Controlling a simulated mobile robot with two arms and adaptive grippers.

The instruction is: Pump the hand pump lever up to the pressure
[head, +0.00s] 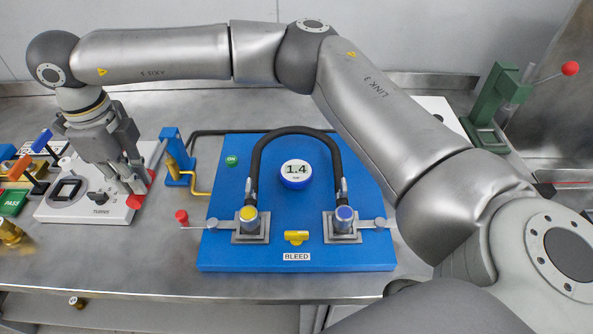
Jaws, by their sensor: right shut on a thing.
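A blue hand pump (172,137) with a brass cylinder stands left of the blue test board. Its grey lever slopes down to the left and ends in a red grip (136,202). My right gripper (137,186) reaches across from the right and is shut on the red grip, hiding most of it. The lever is low, with the grip just above the white panel. A round gauge (296,173) on the blue board (300,222) reads 1.4; its unit is too small to read. My left gripper is not in view.
A black hose (290,131) arches between the yellow and blue fittings on the board. A yellow BLEED valve (296,237) sits at its front. A white panel (85,211) lies under my gripper. A green press (490,110) with a red-knobbed lever stands at right.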

